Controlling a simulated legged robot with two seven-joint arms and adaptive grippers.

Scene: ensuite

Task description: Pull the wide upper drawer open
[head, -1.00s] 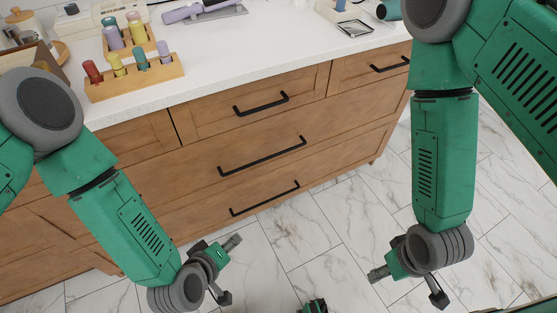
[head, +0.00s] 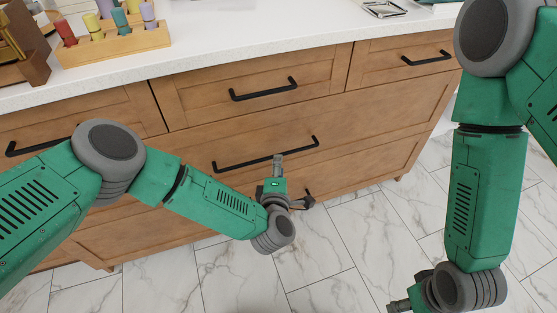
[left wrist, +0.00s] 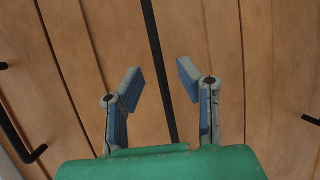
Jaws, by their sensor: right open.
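The wide upper drawer (head: 205,150) is shut. It is a wooden front below the top row of smaller drawers. Its long black bar handle (head: 235,163) runs across it and also shows in the left wrist view (left wrist: 158,50). My left gripper (head: 278,160) is at the right half of this handle. In the left wrist view the open fingers (left wrist: 162,80) stand on either side of the bar, apart from it. I cannot tell whether the bar lies between the fingertips or just beyond them. My right gripper (head: 397,306) is low at the bottom edge, partly cut off, away from the drawers.
Top-row drawers have black handles, one above centre (head: 264,89) and one at right (head: 427,58). A lower wide drawer (head: 350,175) is partly hidden by my left gripper. The white countertop (head: 220,40) holds a wooden peg stand (head: 115,45). The marble floor (head: 335,245) is clear.

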